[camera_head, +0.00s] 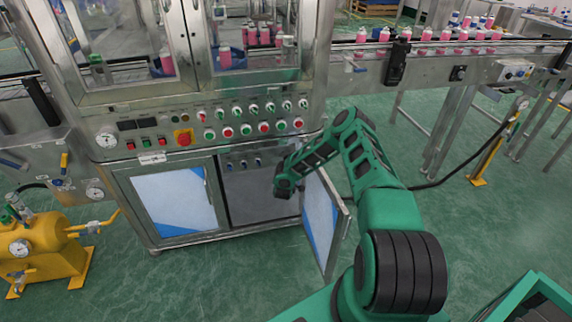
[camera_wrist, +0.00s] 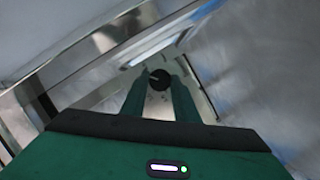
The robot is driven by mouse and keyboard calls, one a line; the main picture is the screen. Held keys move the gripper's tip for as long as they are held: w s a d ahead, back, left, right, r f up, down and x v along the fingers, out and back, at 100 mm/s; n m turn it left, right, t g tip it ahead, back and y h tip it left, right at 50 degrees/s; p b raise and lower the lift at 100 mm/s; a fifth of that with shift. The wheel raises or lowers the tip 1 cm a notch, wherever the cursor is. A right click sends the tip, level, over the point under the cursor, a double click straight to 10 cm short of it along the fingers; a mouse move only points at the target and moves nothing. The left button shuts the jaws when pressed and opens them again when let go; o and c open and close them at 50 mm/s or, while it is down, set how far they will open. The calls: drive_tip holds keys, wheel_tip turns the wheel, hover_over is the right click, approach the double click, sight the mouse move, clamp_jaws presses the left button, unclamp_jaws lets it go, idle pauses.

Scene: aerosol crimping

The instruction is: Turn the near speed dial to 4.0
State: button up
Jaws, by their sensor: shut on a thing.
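The dial (camera_wrist: 160,77) is a round black knob with a pale pointer mark, on a light plate inside the machine. In the wrist view it sits between the two green fingertips of my gripper (camera_wrist: 159,86), which is shut on it. The pointer appears to point left; no scale number is readable. In the head view my gripper (camera_head: 284,188) is at the open right cabinet bay, and the held dial is hidden there. Small knobs (camera_head: 243,163) show in a row on the panel at the top of the bay.
The open cabinet door (camera_head: 322,222) stands close to the right of my gripper. The left cabinet door (camera_head: 174,199) is shut. The button panel (camera_head: 210,118) is above the bay. A yellow tank (camera_head: 45,245) stands at the left. Green floor is clear in front.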

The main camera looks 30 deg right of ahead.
drive_tip(key=shift+s+d+f+m+y, duration=0.1)
drive_tip(key=shift+m+y, duration=0.4)
drive_tip(key=shift+m, duration=0.35)
drive_tip(key=shift+s+f+m+y, duration=0.1)
drive_tip(key=shift+m+y, duration=0.4)
drive_tip(key=shift+m, duration=0.35)
drive_tip(key=o, duration=1.1)
drive_tip(key=shift+c, duration=0.2)
drive_tip(key=shift+w+r, duration=0.1)
drive_tip(key=shift+r, duration=0.1)
drive_tip(key=v, duration=1)
drive_tip(key=shift+s, duration=0.25)
